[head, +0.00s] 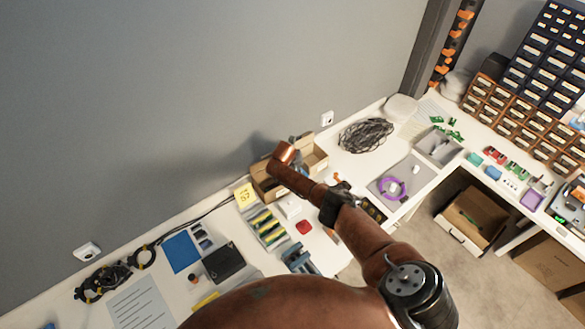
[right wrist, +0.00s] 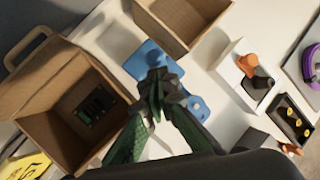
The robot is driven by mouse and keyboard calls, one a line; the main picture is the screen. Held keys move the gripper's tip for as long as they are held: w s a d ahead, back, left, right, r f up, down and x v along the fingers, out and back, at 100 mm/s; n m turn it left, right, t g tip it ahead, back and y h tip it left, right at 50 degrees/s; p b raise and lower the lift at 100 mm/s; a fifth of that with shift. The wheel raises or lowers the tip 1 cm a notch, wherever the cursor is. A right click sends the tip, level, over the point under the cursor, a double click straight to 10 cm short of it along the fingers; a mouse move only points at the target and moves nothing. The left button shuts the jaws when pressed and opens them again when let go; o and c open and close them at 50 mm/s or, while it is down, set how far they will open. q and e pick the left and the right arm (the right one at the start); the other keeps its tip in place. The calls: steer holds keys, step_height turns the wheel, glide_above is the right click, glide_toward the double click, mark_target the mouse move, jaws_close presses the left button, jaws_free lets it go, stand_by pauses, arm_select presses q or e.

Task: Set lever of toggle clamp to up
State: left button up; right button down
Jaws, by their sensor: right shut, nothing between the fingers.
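A blue fixture (right wrist: 146,62) lies on the white table in the right wrist view. It looks to be the toggle clamp, with a round knob on its far part and a blue ring-like part near the fingers. My right gripper (right wrist: 160,86) is shut and empty, its dark green fingers meeting over the middle of the fixture. The fingers hide that middle, so I cannot tell the lever's position or whether they touch it. My left gripper is not in view.
An open carton (right wrist: 38,125) with a green circuit board stands left of the fixture, another carton (right wrist: 185,22) beyond it. To the right are a white box (right wrist: 232,72) with an orange knob and a dark tray (right wrist: 273,119).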

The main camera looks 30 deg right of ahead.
steer(key=shift+w, duration=0.15)
steer(key=shift+r, duration=0.15)
stand_by(0.5)
steer(key=s+p+v, duration=0.1)
steer(key=p+v, duration=0.6)
steer(key=v, duration=0.7)
steer(key=shift+a+f, duration=0.25)
steer(key=shift+s, duration=0.1)
